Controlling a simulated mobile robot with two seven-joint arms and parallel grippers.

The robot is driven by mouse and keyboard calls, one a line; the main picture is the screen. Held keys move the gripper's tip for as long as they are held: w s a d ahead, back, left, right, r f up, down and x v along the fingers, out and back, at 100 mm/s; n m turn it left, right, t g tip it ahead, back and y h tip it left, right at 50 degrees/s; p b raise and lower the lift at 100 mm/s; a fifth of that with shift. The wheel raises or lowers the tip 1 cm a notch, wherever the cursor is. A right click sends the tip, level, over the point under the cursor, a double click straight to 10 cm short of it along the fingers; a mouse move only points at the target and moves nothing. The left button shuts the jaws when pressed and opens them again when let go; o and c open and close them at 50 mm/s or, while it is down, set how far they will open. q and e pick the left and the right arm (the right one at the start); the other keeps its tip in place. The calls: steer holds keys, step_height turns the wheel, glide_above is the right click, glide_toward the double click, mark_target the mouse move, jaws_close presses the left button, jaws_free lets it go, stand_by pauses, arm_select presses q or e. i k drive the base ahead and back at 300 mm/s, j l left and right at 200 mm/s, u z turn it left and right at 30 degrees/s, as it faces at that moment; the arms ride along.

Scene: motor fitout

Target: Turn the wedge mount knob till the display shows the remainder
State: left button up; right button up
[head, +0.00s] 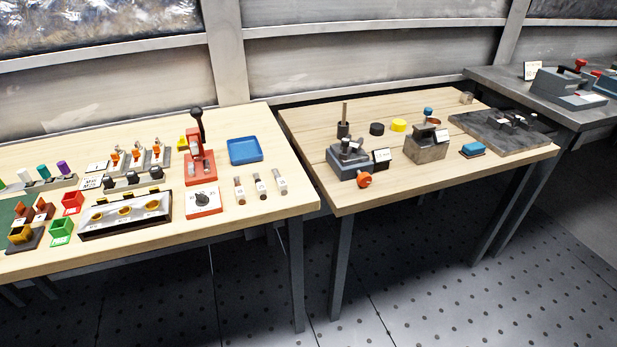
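On the middle table, a blue-grey mount (346,171) with dark parts on top has an orange knob (365,180) at its front right. A small black display (381,156) stands beside it; its reading is too small to make out. Neither of my grippers is in view.
The middle table (300,124) also holds a black disc (376,129), a yellow disc (398,125), a blue-topped block (472,149) and a dark plate (500,131). The left table (275,205) is crowded with fixtures and bins. A gap separates the two tables.

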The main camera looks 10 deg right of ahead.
mark_target(364, 179)
steer(key=l+u, duration=0.1)
steer(key=u, duration=0.3)
steer(key=l+u, duration=0.1)
steer(key=u, duration=0.35)
steer(key=l+u, duration=0.15)
steer(key=u, duration=0.25)
steer(key=l+u, duration=0.45)
steer(key=k+l+u, duration=0.15)
steer(key=u, duration=0.3)
steer(key=k+l+u, duration=0.85)
steer(key=k+l, duration=0.35)
